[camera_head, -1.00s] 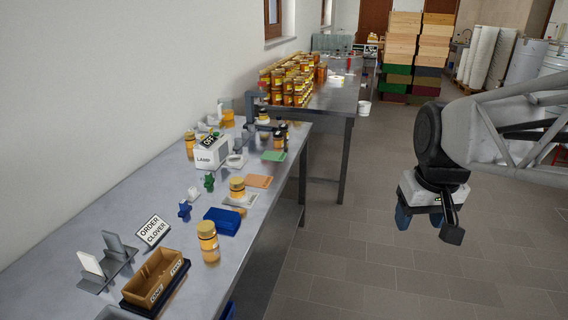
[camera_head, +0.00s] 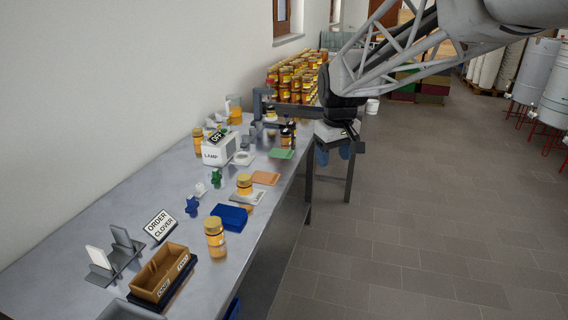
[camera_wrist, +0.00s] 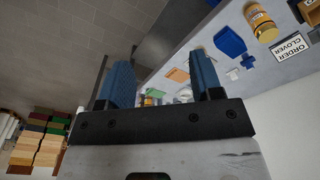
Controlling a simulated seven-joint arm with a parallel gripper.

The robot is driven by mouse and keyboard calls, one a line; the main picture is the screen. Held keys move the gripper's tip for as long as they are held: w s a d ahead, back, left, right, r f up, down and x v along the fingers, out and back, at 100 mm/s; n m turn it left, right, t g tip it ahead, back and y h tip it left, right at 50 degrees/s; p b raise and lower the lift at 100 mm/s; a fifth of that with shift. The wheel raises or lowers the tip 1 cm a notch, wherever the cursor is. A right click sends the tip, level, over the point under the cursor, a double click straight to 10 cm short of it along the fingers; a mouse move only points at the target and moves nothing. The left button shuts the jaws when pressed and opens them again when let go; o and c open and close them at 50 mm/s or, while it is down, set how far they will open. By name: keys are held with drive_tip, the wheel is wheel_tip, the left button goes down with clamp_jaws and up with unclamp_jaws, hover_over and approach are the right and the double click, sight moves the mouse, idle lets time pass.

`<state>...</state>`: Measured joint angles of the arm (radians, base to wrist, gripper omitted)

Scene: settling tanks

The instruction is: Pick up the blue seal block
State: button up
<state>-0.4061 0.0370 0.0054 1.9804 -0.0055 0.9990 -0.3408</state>
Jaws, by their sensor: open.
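The blue seal block (camera_head: 192,206) is a small blue knobbed piece standing on the steel bench, left of a flat blue box (camera_head: 229,217). In the wrist view the blue seal block (camera_wrist: 247,61) is small, at upper right beside the blue box (camera_wrist: 230,41). A green block (camera_head: 216,178) and a white block (camera_head: 200,189) of similar shape stand behind it. My gripper (camera_head: 333,152) hangs at the bench's right edge, well to the right of and beyond the blue block. In the wrist view its two blue fingers (camera_wrist: 160,80) are apart, with nothing held between them.
A honey jar (camera_head: 215,238), an order sign (camera_head: 160,226) and a brown two-part tray (camera_head: 162,272) stand nearer. Behind are another jar (camera_head: 244,185), an orange pad (camera_head: 265,178), a lamp box (camera_head: 221,149) and dark bottles (camera_head: 287,134). Open floor lies right of the bench.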

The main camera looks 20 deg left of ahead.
drive_tip(key=w+a+f+n, duration=0.1)
drive_tip(key=w+a+f, duration=0.15)
drive_tip(key=a, duration=0.45)
drive_tip(key=w+a+f+n, duration=0.2)
drive_tip(key=w+a, duration=0.2)
drive_tip(key=a, duration=0.3)
drive_tip(key=n+g, duration=0.1)
drive_tip(key=n, duration=0.5)
hover_over(190, 197)
drive_tip(key=shift+h, duration=0.3)
drive_tip(key=f, duration=1.8)
drive_tip(key=shift+w+d, duration=0.15)
drive_tip(key=shift+d, duration=0.15)
drive_tip(key=shift+a+f, duration=0.25)
drive_tip(key=shift+a, duration=0.2)
drive_tip(key=shift+f, duration=1.25)
drive_tip(key=shift+f, duration=0.1)
drive_tip(key=shift+d+f, duration=0.2)
drive_tip(key=shift+f, duration=2.35)
